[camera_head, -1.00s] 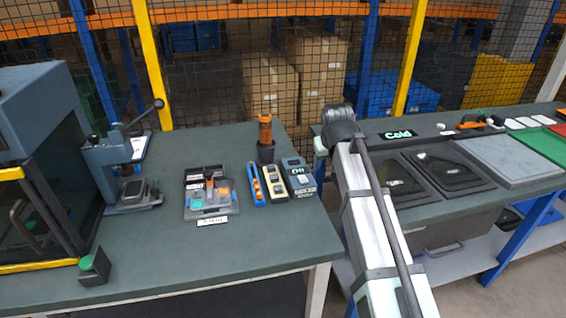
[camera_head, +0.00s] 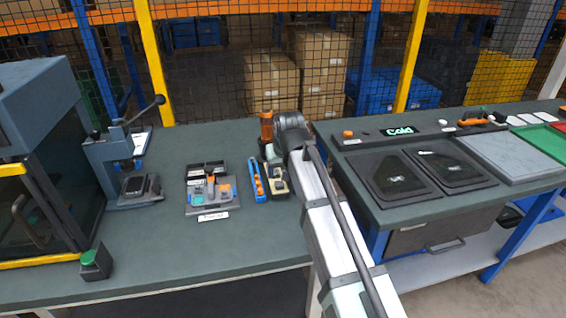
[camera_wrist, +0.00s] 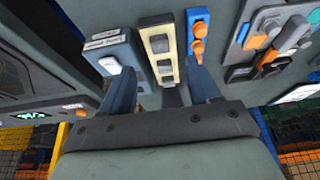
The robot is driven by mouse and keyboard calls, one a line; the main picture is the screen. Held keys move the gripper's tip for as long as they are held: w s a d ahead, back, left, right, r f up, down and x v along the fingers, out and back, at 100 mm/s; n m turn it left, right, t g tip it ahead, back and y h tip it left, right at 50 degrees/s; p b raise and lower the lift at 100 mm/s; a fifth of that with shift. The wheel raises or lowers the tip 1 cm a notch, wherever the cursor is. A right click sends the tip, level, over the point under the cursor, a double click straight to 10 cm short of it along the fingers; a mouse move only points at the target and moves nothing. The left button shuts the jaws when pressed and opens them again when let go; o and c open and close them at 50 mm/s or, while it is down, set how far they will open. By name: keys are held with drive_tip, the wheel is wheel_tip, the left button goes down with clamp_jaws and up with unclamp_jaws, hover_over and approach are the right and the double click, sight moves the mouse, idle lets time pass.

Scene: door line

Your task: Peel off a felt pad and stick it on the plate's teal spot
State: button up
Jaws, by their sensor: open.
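The tray-like fixture (camera_head: 207,206) on the left bench holds a teal patch (camera_head: 195,198) and orange and grey parts; it shows at the right of the wrist view (camera_wrist: 240,75). I cannot tell whether this is the plate. A cream strip with grey square pieces (camera_wrist: 158,46), possibly the felt pads, lies ahead between my fingers in the wrist view; in the head view my arm partly covers it. My gripper (camera_wrist: 160,66) is open, with nothing between its fingers. The fingers look apart from the strip. In the head view my gripper is hidden behind my arm.
A blue holder with orange knobs (camera_wrist: 197,35) is beside the strip. A grey switch box (camera_wrist: 115,55) is on its other side. An orange-topped cylinder (camera_head: 266,124) stands behind. A lever press (camera_head: 130,165) stands left.

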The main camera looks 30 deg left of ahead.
sight(279, 184)
drive_tip(key=shift+x, duration=3.9)
drive_tip(key=shift+c, duration=0.2)
clamp_jaws()
drive_tip(key=shift+r, duration=0.3)
drive_tip(key=shift+r, duration=2.9)
